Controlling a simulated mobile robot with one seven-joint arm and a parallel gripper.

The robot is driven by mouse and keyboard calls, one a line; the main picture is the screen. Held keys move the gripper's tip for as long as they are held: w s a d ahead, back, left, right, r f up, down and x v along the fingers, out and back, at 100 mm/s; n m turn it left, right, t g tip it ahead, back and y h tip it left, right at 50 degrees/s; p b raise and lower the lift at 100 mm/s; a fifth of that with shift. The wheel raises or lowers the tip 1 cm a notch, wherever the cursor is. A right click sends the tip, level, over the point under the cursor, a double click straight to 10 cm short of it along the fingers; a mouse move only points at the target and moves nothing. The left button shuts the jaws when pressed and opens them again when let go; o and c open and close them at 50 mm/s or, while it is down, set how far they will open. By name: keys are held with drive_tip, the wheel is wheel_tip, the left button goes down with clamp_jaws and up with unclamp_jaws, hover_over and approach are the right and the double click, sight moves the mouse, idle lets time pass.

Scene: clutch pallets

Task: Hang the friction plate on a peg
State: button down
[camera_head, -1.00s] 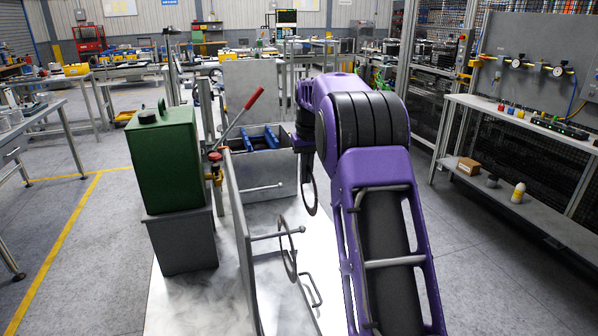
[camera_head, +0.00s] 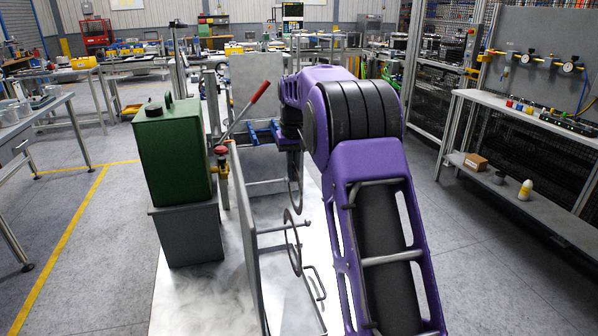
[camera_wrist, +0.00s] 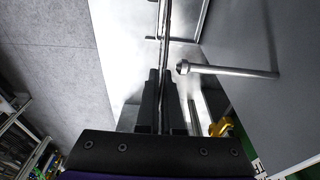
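My gripper (camera_wrist: 163,95) is shut on a thin dark friction plate (camera_wrist: 165,40), seen edge-on between the two fingers in the wrist view. In the head view the held plate (camera_head: 299,185) hangs upright below my wrist, to the right of the grey upright panel (camera_head: 247,245). Pegs stick out rightward from this panel. One metal peg with a rounded end (camera_wrist: 230,70) shows in the wrist view, just right of the held plate and apart from it. Another ring-shaped plate (camera_head: 287,225) hangs lower on a nearer peg.
A green can (camera_head: 172,155) stands on a grey block (camera_head: 188,232) left of the panel. A red-handled lever (camera_head: 258,92) rises behind it, near a bin with blue parts (camera_head: 263,135). A shelf bench (camera_head: 525,115) stands at the right. Floor between is clear.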

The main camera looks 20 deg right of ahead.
drive_tip(key=shift+a+f, duration=0.2)
drive_tip(key=shift+a, duration=0.7)
drive_tip(key=shift+a+f, duration=0.2)
drive_tip(key=shift+a, duration=0.75)
drive_tip(key=shift+a+f, duration=0.2)
drive_tip(key=shift+a, duration=0.7)
drive_tip(key=c, duration=1)
unclamp_jaws()
drive_tip(key=shift+f, duration=0.1)
wheel_tip(320, 180, up, 7)
drive_tip(key=s, duration=0.1)
